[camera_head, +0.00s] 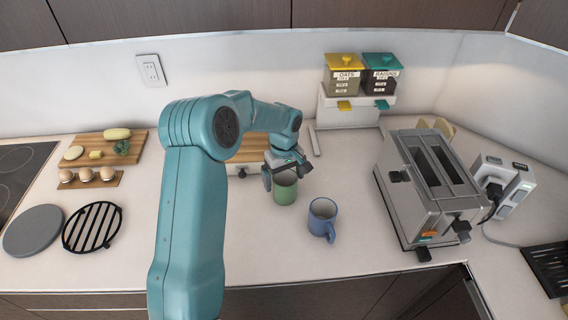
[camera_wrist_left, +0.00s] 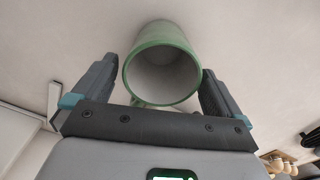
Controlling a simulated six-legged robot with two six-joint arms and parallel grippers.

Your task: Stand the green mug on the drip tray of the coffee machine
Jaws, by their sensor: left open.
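The green mug (camera_head: 285,192) stands upright on the counter in the head view, to the left of a blue mug. My left gripper (camera_head: 285,174) is at the green mug's top, with its fingers spread. In the left wrist view the green mug (camera_wrist_left: 162,48) shows its open mouth between the two open fingers, with its green rim facing the camera. A small part of its handle seems to show at the lower rim. I cannot tell whether either finger touches the mug. No coffee machine or drip tray can be made out. My right gripper is out of view.
The blue mug (camera_head: 322,216) stands close on the right. A toaster (camera_head: 428,185) is farther right. A dispenser rack (camera_head: 350,108) stands at the back. A black trivet (camera_head: 92,227), a grey disc (camera_head: 33,230) and food boards (camera_head: 104,146) lie left. The counter in front of the mugs is clear.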

